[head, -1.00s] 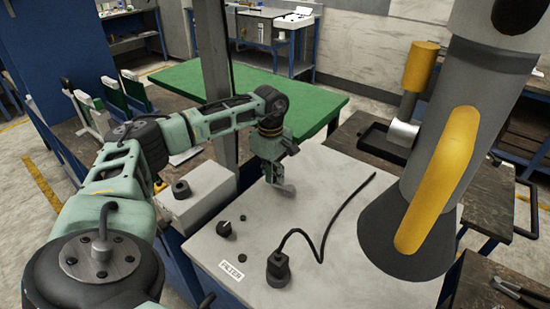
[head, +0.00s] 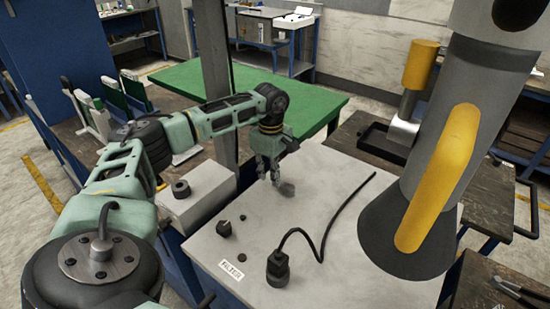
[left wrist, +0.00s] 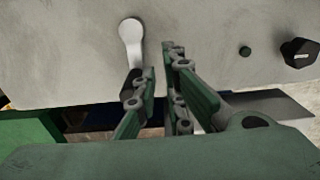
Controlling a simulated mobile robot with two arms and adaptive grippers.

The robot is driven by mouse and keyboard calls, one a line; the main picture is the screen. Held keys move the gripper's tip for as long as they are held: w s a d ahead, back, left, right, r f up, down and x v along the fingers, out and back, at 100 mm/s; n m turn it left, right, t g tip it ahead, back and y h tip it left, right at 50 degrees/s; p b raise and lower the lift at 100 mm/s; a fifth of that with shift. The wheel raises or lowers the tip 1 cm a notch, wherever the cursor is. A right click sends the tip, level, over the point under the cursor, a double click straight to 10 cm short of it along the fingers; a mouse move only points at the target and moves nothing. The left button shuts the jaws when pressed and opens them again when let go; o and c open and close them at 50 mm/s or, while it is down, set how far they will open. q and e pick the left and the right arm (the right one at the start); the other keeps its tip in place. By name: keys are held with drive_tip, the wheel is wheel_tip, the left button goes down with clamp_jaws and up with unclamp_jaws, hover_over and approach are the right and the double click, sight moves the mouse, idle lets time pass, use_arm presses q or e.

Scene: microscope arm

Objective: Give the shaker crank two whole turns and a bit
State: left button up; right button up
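The shaker crank shows best in the left wrist view, as a pale lever (left wrist: 130,38) on the light panel with a dark grip (left wrist: 130,86) at its lower end. In the head view its hub area is a grey round patch (head: 287,188), and the rest is largely hidden by my fingers. My left gripper (head: 268,175) is low over the panel, beside the crank. In the left wrist view its fingers (left wrist: 161,66) stand apart with a gap between them. The dark grip lies just outside the left finger; I cannot tell whether they touch. My right gripper is not in view.
A dark knob (head: 224,228) and a small button (head: 243,217) sit on the light top (head: 340,285), near a black plug (head: 278,267) with a cable. A grey tube with a yellow handle (head: 440,180) hangs at the right. A grey post (head: 216,70) stands behind my left arm.

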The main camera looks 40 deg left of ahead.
use_arm(q)
drive_tip(key=o, duration=0.6)
wheel_tip(320, 180, up, 8)
drive_tip(key=p, duration=0.5)
drive_tip(key=shift+p, duration=0.35)
drive_tip(key=shift+w, duration=0.1)
